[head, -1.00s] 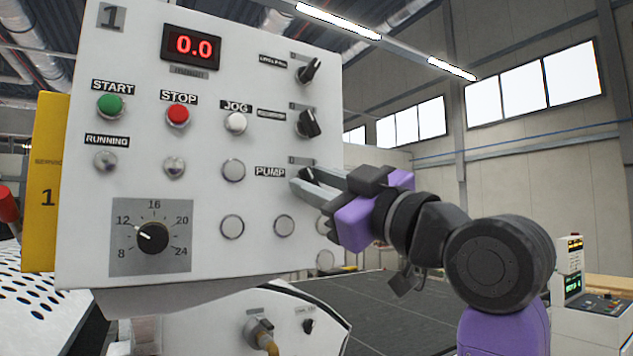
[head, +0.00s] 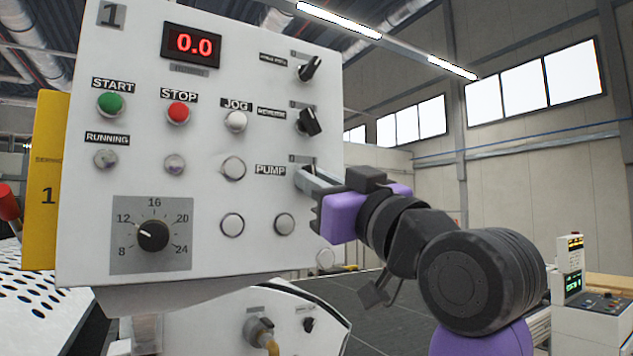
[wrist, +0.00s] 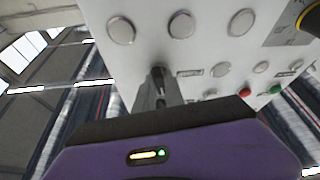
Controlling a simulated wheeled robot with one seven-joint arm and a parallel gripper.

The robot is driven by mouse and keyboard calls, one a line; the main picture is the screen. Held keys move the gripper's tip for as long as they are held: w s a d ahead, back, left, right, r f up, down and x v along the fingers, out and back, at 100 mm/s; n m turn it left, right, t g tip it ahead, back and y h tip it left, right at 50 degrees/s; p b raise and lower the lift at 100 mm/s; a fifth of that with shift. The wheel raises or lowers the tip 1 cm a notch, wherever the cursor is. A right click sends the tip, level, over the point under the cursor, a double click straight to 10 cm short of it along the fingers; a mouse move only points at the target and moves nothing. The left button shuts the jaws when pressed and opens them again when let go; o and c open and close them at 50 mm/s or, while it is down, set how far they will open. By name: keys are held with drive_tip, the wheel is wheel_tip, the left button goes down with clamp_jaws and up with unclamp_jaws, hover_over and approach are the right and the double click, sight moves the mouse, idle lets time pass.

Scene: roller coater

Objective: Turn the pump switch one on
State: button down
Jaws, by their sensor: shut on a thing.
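The white control panel numbered 1 (head: 75,215) stands at the left in the head view. The label PUMP (head: 270,170) is on its right side, and the pump switch sits just right of that label. My gripper (head: 306,178) reaches the panel from the right, with its fingers shut on the switch and hiding most of it. In the wrist view, the dark switch knob (wrist: 158,72) shows between the fingertips. Which way the knob points is hard to tell.
Two similar black selector switches (head: 308,121) and (head: 310,68) sit above the pump switch. A green START button (head: 110,104), a red STOP button (head: 178,114) and a black dial (head: 153,236) are on the panel. The space to the right is open.

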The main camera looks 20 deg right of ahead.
drive_tip(key=shift+a+m+h+p, duration=0.1)
drive_tip(key=shift+m+h+p, duration=0.15)
drive_tip(key=shift+m+h, duration=1.2)
drive_tip(key=shift+m+h+p, duration=0.3)
drive_tip(key=shift+m+h, duration=0.2)
drive_tip(key=shift+m, duration=1.85)
drive_tip(key=shift+a+m+h+p, duration=0.1)
drive_tip(key=shift+m+h+p, duration=0.15)
drive_tip(key=shift+m+h, duration=1.2)
drive_tip(key=shift+m+y, duration=0.3)
drive_tip(key=shift+m, duration=0.45)
drive_tip(key=shift+d, duration=0.1)
drive_tip(key=c, duration=1.4)
unclamp_jaws()
drive_tip(key=shift+c, duration=0.2)
drive_tip(key=b+v, duration=0.2)
drive_tip(key=v, duration=0.6)
drive_tip(key=shift+b, duration=0.4)
